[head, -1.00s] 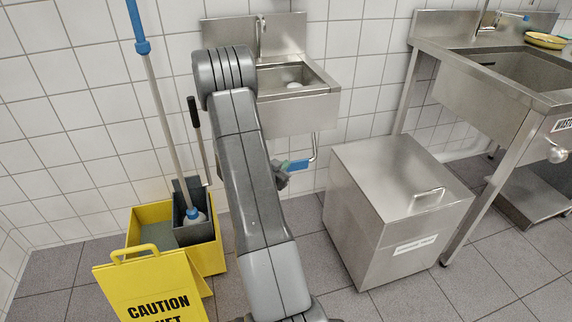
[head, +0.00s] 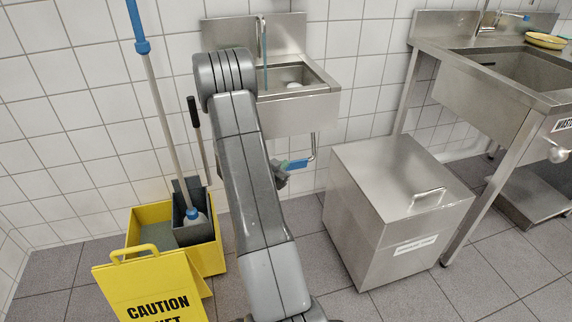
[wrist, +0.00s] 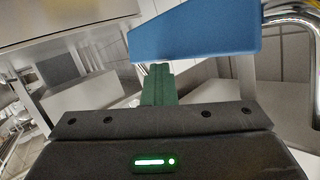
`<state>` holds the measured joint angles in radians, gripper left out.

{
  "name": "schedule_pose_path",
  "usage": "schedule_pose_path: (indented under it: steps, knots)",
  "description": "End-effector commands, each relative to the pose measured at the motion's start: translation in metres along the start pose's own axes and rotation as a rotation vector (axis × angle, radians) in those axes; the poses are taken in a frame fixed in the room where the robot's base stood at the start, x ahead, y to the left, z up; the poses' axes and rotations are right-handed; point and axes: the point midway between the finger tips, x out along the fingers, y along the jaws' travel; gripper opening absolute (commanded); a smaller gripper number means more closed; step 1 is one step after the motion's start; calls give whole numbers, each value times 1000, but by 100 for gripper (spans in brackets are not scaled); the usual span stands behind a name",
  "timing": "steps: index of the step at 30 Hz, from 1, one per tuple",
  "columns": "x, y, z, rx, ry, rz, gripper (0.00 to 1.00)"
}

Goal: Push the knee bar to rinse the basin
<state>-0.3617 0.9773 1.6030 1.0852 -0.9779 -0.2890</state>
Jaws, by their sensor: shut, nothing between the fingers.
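The knee bar (head: 298,163) is a blue paddle on a bent steel rod below the small steel wall basin (head: 300,112). It fills the top of the wrist view (wrist: 195,35). My gripper (wrist: 158,72) is shut and empty, its green fingertips at the lower edge of the blue paddle and seemingly against it. In the head view, my gripper (head: 284,165) is partly hidden behind my arm. A thin bluish stream of water (head: 265,72) falls from the tap (head: 262,25) into the basin. A small whitish thing (head: 294,85) lies in the bowl.
A steel bin (head: 375,165) with a lidded top stands right of the basin. A steel sink table (head: 480,85) is further right. A yellow mop bucket (head: 213,255) with a mop and a yellow caution sign (head: 150,290) stand to the left.

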Motion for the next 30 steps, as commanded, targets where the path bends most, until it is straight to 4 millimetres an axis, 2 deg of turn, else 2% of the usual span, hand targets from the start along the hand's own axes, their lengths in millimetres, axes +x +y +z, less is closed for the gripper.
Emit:
schedule_pose_path:
  steps: [17,30]
  knots:
    - [0,0,0,0,-1,-1,0]
    - [-18,13,-12,-2,-4,-1,0]
